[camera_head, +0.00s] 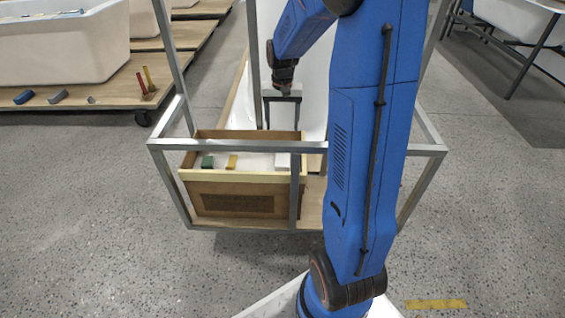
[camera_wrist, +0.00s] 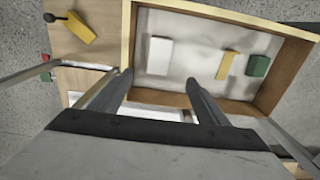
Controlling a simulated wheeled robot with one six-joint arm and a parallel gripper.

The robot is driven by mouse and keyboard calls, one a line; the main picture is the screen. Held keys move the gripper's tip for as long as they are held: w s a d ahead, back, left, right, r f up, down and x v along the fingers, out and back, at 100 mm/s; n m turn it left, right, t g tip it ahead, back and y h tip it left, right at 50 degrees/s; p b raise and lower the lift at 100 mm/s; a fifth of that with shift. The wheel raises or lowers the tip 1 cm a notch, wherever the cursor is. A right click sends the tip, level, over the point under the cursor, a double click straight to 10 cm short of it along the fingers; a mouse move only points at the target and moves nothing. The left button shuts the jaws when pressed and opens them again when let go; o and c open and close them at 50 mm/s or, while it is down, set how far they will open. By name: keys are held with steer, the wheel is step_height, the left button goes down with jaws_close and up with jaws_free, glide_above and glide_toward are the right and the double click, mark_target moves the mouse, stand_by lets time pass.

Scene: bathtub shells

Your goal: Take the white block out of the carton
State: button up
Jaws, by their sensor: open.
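The carton (camera_head: 235,203) is an open brown box with a pale rim, standing inside a grey metal frame. It also shows in the wrist view (camera_wrist: 225,12). The white block (camera_head: 282,160) lies on the carton's pale floor, at the right side in the head view; in the wrist view the white block (camera_wrist: 159,56) is at the left part of the floor. My gripper (camera_head: 282,126) is open and empty, pointing down. In the wrist view its two fingers (camera_wrist: 160,85) are spread, with the white block ahead between their lines and apart from them.
A yellow block (camera_wrist: 227,65) and a green block (camera_wrist: 258,66) lie in the carton beside the white one. The metal frame (camera_head: 240,146) has bars around the carton. A yellow object (camera_wrist: 75,28) lies on wood outside. A tub (camera_head: 60,45) stands back left.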

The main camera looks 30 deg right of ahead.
mark_target(283, 157)
steer(key=f, duration=1.8)
steer(key=shift+w+d+f, duration=0.15)
steer(key=shift+w+d, duration=0.1)
steer(key=c, duration=1.1)
